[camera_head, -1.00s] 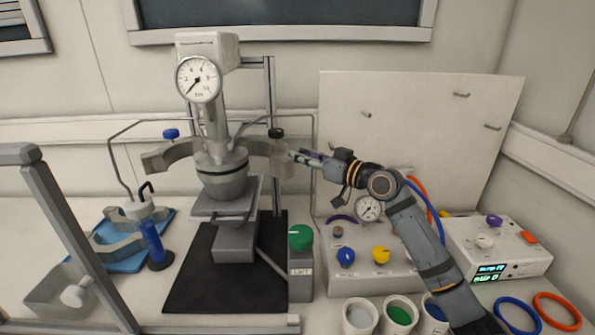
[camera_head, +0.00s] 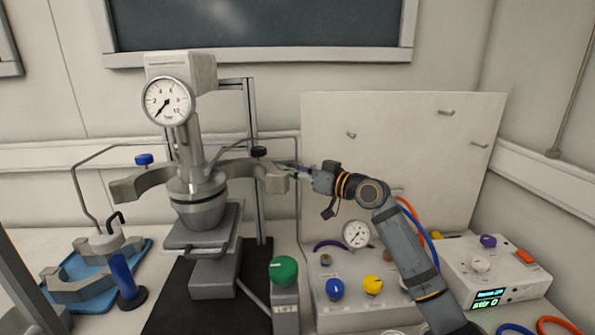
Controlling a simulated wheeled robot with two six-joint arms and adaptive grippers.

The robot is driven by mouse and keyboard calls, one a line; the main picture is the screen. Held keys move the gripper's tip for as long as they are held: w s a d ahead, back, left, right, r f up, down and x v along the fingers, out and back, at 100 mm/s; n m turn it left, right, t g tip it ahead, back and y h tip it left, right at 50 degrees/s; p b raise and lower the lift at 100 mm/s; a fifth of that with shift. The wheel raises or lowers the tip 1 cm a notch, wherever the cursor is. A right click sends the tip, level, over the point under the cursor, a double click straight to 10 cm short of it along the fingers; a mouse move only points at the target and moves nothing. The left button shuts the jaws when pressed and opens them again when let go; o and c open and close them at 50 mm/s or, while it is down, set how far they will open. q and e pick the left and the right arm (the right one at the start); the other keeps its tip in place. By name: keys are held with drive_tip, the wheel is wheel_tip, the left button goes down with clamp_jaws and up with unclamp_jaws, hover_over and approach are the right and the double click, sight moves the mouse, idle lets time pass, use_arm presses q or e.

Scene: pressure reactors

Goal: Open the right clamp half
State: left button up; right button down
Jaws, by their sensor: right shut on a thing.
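The right clamp half (camera_head: 262,172) is a grey curved jaw at the right of the reactor vessel (camera_head: 197,205). It is swung out, with its free end away from the vessel. My right gripper (camera_head: 287,171) is shut on that outer end, coming from the right. The fingertips are small and partly merge with the clamp, so the exact contact is hard to see. The left clamp half (camera_head: 140,185) is swung out to the left of the vessel. My left gripper is not in view.
A gauge (camera_head: 168,101) tops the reactor. A green lift knob (camera_head: 283,270) stands in front. A control box (camera_head: 350,297) with blue and yellow knobs lies below my right arm. A white panel (camera_head: 400,130) rises behind it. A blue tray (camera_head: 85,290) sits at left.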

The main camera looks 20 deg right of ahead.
drive_tip(key=shift+a+r, duration=0.15)
drive_tip(key=shift+a, duration=0.05)
drive_tip(key=c, duration=1.4)
unclamp_jaws()
wheel_tip(320, 180, up, 10)
drive_tip(key=shift+d+f, duration=0.15)
